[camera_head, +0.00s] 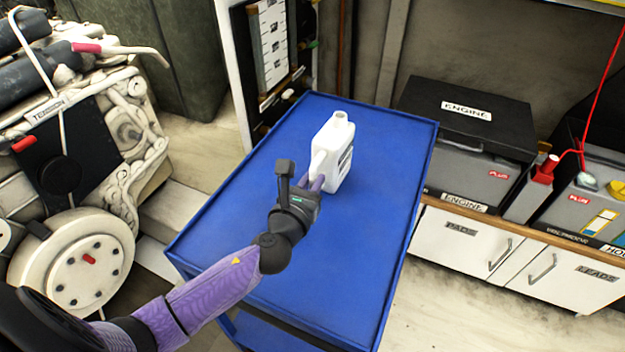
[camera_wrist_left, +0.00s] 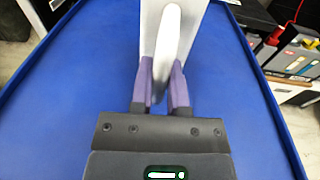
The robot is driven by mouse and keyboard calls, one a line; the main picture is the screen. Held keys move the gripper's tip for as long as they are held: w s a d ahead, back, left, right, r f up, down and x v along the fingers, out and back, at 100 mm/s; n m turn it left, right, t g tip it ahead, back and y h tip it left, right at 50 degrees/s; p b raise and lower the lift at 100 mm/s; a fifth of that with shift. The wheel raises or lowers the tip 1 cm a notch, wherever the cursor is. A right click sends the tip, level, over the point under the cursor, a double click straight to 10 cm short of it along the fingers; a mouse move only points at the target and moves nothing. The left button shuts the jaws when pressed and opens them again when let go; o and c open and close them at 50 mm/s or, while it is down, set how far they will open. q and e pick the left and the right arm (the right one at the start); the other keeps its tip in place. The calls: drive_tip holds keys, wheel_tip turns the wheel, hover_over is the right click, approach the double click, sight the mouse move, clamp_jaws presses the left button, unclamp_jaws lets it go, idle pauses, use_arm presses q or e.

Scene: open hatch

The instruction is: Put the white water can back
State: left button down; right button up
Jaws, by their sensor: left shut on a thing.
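The white water can (camera_head: 337,150) is upright at the back middle of the blue cart top (camera_head: 375,255), with its open mouth upward. I cannot tell whether it rests on the surface or hangs just above it. My left gripper (camera_head: 313,184) reaches in from the front left and is shut on the can's handle. In the left wrist view, the purple fingers (camera_wrist_left: 161,82) lie on both sides of the white handle (camera_wrist_left: 170,40), and the can's body stands behind it. My right gripper is not in view.
The cart top has a raised rim and is otherwise bare. An engine (camera_head: 80,150) stands at the left. Battery boxes (camera_head: 465,135) and a red-topped charger sit on a wood-topped cabinet (camera_head: 470,245) at the right.

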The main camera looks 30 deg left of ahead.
use_arm(q)
drive_tip(key=shift+f, duration=0.2)
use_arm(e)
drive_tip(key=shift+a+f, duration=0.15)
use_arm(q)
drive_tip(key=c, duration=0.7)
unclamp_jaws()
drive_tip(key=shift+o, duration=0.8)
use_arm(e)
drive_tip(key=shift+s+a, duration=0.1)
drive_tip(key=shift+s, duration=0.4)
use_arm(q)
drive_tip(key=s, duration=0.6)
drive_tip(key=s+d+p, duration=0.1)
drive_tip(key=s, duration=0.1)
drive_tip(key=shift+s+r, duration=0.35)
drive_tip(key=shift+s, duration=0.6)
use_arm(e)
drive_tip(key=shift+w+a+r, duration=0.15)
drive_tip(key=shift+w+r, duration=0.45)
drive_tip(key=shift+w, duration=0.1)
